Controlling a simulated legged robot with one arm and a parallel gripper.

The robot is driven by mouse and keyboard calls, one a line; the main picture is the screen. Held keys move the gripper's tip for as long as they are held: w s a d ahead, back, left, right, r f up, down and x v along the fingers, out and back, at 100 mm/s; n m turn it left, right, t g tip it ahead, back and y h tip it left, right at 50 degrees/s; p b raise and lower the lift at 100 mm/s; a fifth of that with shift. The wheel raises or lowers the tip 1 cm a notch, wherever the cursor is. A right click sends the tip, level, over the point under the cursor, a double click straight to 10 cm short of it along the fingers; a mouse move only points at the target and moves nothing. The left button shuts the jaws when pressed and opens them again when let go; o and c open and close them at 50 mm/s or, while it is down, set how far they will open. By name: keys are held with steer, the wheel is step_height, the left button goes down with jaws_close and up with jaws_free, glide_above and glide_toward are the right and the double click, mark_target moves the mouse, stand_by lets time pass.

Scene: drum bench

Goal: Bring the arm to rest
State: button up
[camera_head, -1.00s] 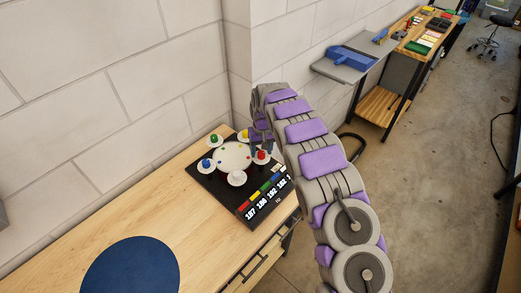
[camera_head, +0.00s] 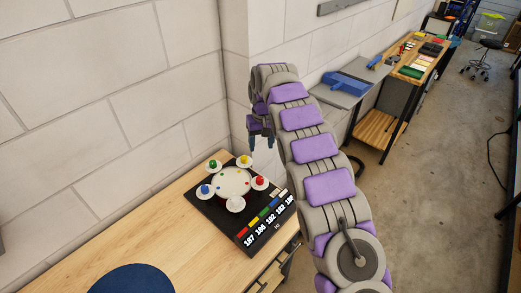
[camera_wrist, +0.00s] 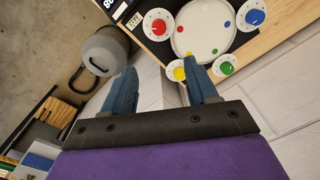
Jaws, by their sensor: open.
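My arm (camera_head: 322,145) reaches up and forward from the lower right, its end bent down by the wall corner. My gripper (camera_head: 262,144) hangs above and beyond the drum device (camera_head: 240,210) on the wooden bench. In the wrist view my gripper (camera_wrist: 161,88) shows two blue fingers spread apart with nothing between them. The drum device has a white round pad (camera_head: 231,181) with coloured dots, ringed by small white discs.
The wooden bench (camera_head: 150,235) carries a dark blue round mat (camera_head: 133,281) at the front. A block wall (camera_head: 110,100) stands close behind. A grey shelf with a blue tray (camera_head: 345,82) and another workbench (camera_head: 410,68) lie back right. Concrete floor (camera_head: 440,180) is open at right.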

steer(key=shift+d+r, duration=0.1)
steer(key=shift+r, duration=0.15)
stand_by(0.3)
steer(key=s+d+r+m+b, duration=0.1)
steer(key=s+d+r, duration=0.2)
steer(key=s+d, duration=0.25)
steer(key=s+d+r+m+h+b, duration=0.1)
steer(key=s+d+r, duration=0.25)
steer(key=s, duration=0.35)
steer(key=s+d+r+m+b, duration=0.1)
steer(key=s+d+r, duration=0.1)
steer(key=s+d, duration=0.4)
steer(key=s+d+f+b, duration=0.1)
steer(key=s+f, duration=0.2)
steer(key=s, duration=1.3)
steer(key=s+d+f+m+g+b, duration=0.1)
steer(key=s+f, duration=0.3)
steer(key=s, duration=1.2)
steer(key=shift+s+d+g+y+b, duration=0.2)
steer(key=shift+d+g+y+b, duration=0.15)
steer(key=shift+d, duration=0.4)
